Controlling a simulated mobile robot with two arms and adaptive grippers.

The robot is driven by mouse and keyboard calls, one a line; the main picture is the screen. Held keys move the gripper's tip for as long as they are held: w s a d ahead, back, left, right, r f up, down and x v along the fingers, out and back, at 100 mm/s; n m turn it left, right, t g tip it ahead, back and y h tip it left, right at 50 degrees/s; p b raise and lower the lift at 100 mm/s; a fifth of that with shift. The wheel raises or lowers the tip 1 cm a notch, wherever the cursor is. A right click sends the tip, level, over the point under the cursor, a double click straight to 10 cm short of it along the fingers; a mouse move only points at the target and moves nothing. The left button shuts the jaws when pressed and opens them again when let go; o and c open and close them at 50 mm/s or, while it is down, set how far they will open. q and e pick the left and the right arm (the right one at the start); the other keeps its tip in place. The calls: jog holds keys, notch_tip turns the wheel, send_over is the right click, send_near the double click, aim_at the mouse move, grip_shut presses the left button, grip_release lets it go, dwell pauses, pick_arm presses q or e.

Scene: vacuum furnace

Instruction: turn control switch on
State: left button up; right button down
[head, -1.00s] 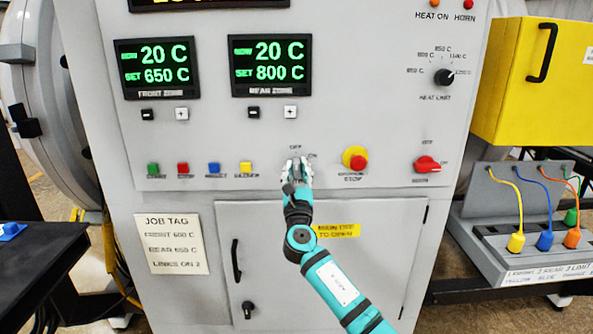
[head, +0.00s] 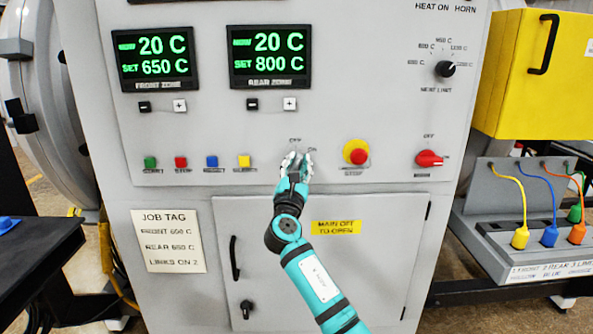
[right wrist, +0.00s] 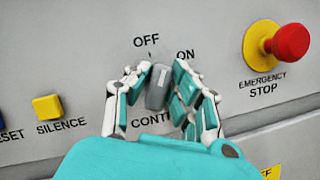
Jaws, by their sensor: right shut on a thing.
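The control switch (right wrist: 157,88) is a grey knob with a pale pointer line, between the OFF and ON labels in the right wrist view. Its pointer leans slightly right of upright; I cannot tell its exact setting. My right gripper (right wrist: 161,82) is shut on the knob, with fingers on its left and right sides. In the head view my right gripper (head: 297,160) covers the knob, low on the grey front panel (head: 330,120). The lower part of the switch's label is hidden by the fingers. My left gripper is not in view.
The red emergency stop (head: 356,154) on its yellow base sits right of the switch. Farther right is a red rotary switch (head: 429,158). The yellow silence button (head: 244,161) is to the left. Below are a cabinet door (head: 380,260) and a job tag (head: 168,241).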

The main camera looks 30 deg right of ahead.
jog(key=m+g, duration=0.1)
jog(key=m, duration=0.1)
jog(key=m+g+h+b, duration=0.1)
jog(key=m, duration=0.1)
jog(key=shift+f+m, duration=0.2)
jog(key=shift+m, duration=0.2)
jog(key=shift+d+m+g+b, duration=0.1)
jog(key=shift+m+g+b, duration=0.2)
jog(key=shift+m+g, duration=0.95)
jog(key=shift+m+t, duration=0.45)
jog(key=shift+m, duration=0.2)
jog(key=c, duration=1.2)
grip_release()
jog(key=shift+s, duration=0.15)
jog(key=v, duration=1.2)
